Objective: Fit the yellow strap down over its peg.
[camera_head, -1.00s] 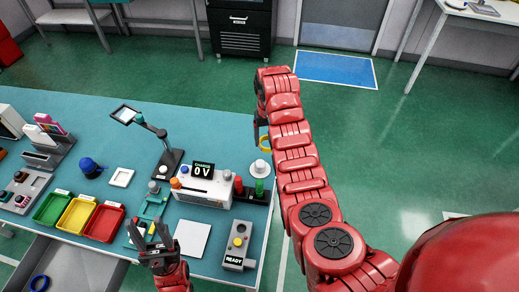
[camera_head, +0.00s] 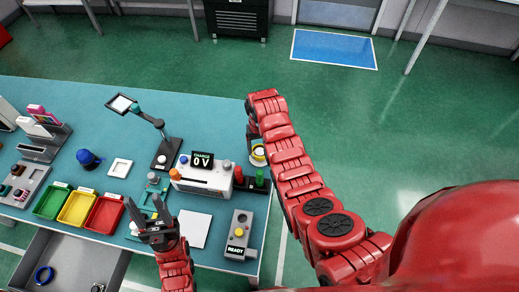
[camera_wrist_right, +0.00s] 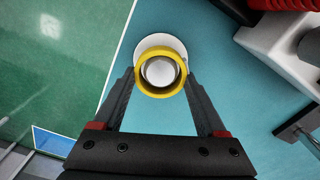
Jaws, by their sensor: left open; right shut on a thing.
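The yellow strap (camera_wrist_right: 143,88) is a ring held between the fingertips of my right gripper (camera_wrist_right: 161,78) in the right wrist view. The white peg (camera_wrist_right: 160,70) shows through the middle of the ring, and its round white base (camera_wrist_right: 158,40) extends out past the ring's far side. In the head view the strap (camera_head: 258,148) is at the peg, partly behind my right gripper (camera_head: 255,140). I cannot tell how far down around the peg the ring is. My left gripper (camera_head: 145,205) is open and empty above the front of the bench.
A grey unit with a 0 V display (camera_head: 202,160) stands left of the peg, with red and green posts (camera_head: 260,177) in front of the peg. A READY box (camera_head: 238,235), a white pad (camera_head: 194,229) and coloured trays (camera_head: 76,208) lie nearer. The bench's right edge is close.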

